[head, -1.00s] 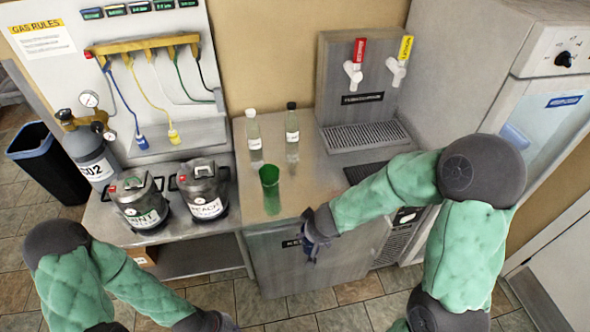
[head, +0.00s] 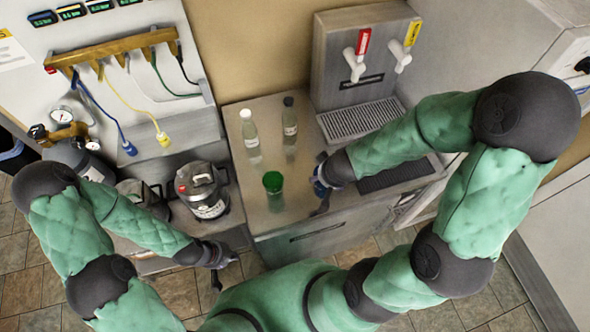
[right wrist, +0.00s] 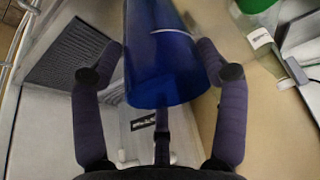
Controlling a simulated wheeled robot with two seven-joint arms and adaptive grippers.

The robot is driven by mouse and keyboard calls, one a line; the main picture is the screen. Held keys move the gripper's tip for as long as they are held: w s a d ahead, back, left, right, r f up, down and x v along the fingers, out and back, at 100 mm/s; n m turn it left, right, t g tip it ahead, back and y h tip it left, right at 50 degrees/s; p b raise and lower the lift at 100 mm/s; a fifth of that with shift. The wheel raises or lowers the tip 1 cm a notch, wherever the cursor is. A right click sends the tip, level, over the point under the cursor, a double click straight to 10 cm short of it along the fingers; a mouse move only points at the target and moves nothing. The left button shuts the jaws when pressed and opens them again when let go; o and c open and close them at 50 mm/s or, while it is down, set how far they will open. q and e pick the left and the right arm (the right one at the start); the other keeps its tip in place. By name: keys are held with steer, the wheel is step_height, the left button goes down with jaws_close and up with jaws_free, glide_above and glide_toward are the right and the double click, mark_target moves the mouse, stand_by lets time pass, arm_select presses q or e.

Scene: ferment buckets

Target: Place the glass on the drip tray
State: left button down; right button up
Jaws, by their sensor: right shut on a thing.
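A translucent blue glass (right wrist: 160,65) is between the two fingers of my right gripper, filling the middle of the right wrist view. My right gripper (head: 321,188) is shut on it near the counter's front edge; in the head view the gripper mostly hides the glass.
A green glass (head: 273,183) stands on the counter (head: 255,215) left of my right gripper. Two capped bottles (head: 249,130) (head: 290,118) stand behind it. A dark mat (head: 398,175) lies in front of the drip tray. Kegs (head: 202,187) stand at the left.

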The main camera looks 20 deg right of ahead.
steer(key=w+a+f+b, duration=0.1)
steer(key=w+f+b, duration=0.1)
steer(key=w+f, duration=0.1)
steer(key=w+a+f+b, duration=0.1)
steer(key=w+f+b, duration=0.2)
steer(key=w+f, duration=0.1)
steer(key=w+a+f+b, duration=0.1)
steer(key=w+f+b, duration=0.2)
steer(key=w+f, duration=0.1)
steer(key=shift+w+a+f, duration=0.2)
steer(key=shift+a+f, duration=0.1)
steer(key=shift+f, duration=0.35)
steer(key=shift+r, duration=0.1)
steer(key=o, duration=1.7)
